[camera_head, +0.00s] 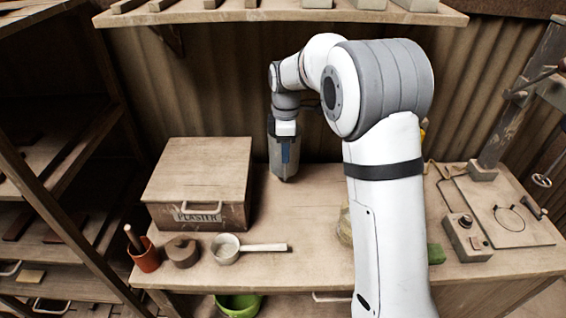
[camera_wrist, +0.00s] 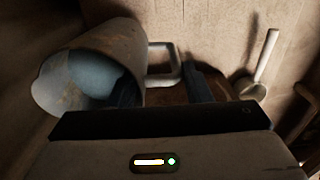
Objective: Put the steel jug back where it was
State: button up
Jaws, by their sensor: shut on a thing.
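The steel jug (camera_wrist: 112,40) fills the left of the wrist view, a dull grey vessel with brownish marks, its mouth toward the camera and something pale blue inside. Its squared handle (camera_wrist: 178,62) points right, close to the dark fingers of my gripper (camera_wrist: 165,92). My gripper is shut on the jug; the exact contact is hard to make out. In the head view the jug (camera_head: 274,158) hangs under my gripper (camera_head: 285,142), roughly upright, over the back of the workbench (camera_head: 310,215), right of the plaster box. I cannot tell if its base touches the bench.
The plaster box (camera_head: 200,170) stands to the left. A wall shelf (camera_head: 280,14) hangs above. A control box (camera_head: 466,238) is at right. Bench middle is clear.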

jog(key=shift+f, duration=2.55)
jog(key=o, duration=1.4)
notch_tip(320, 180, up, 7)
jog(key=shift+r, duration=0.2)
jog(key=shift+s+d+r, duration=0.15)
jog(key=shift+d+r, duration=0.05)
jog(key=shift+r, duration=0.1)
jog(key=s+d+r+m+t, duration=0.1)
jog(key=s+d+m, duration=0.3)
jog(key=s, duration=0.6)
jog(key=s+d+r+m+t, duration=0.1)
jog(key=s+d+m, duration=0.4)
jog(key=s+m, duration=0.3)
jog(key=s+d+r+m+t, duration=0.1)
jog(key=s+d+m, duration=0.4)
jog(key=s, duration=0.7)
jog(key=shift+s+r+m, duration=0.1)
jog(key=shift+s+m, duration=0.05)
jog(key=shift+m, duration=0.35)
